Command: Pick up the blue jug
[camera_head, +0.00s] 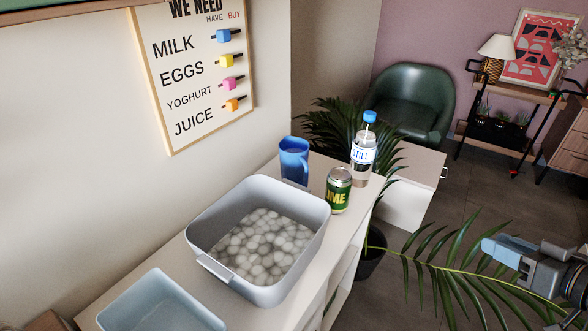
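The blue jug (293,160) stands upright on the white shelf top (346,212), behind the grey tub. Its handle is on its right side, and the tub's rim hides part of its base. My gripper (503,251) is at the right edge of the view, far to the right of the jug and apart from it. Its fingers point left, and I cannot make out a gap between them. I see nothing held in it.
The grey tub (203,229) of pale round pieces stands in front of the jug. A green can (339,190) and a water bottle (363,150) stand to its right. A light blue bin (160,303) is nearest. Palm fronds (455,268) spread near my gripper.

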